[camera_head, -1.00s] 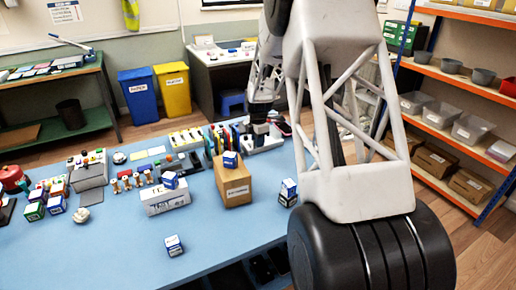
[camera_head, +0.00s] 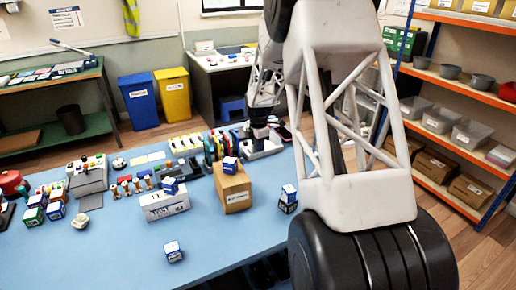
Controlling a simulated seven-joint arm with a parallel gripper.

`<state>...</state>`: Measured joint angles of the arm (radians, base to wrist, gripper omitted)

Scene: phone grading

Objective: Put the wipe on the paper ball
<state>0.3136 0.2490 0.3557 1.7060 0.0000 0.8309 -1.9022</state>
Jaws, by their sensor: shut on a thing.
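A crumpled off-white paper ball (camera_head: 80,220) lies on the blue table at the left, in front of a grey boxy stand. My gripper (camera_head: 259,137) is small and dark at the back right of the table, low over a white tray-like holder. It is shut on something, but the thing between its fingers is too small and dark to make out. I cannot pick out the wipe with certainty. My gripper is far to the right of the paper ball and further back, and not touching it.
A brown carton (camera_head: 236,198) and a white box (camera_head: 164,203), each with a small blue-and-white box on top, stand between my gripper and the paper ball. Another small box (camera_head: 173,252) lies in front. The table's (camera_head: 120,260) front left is clear.

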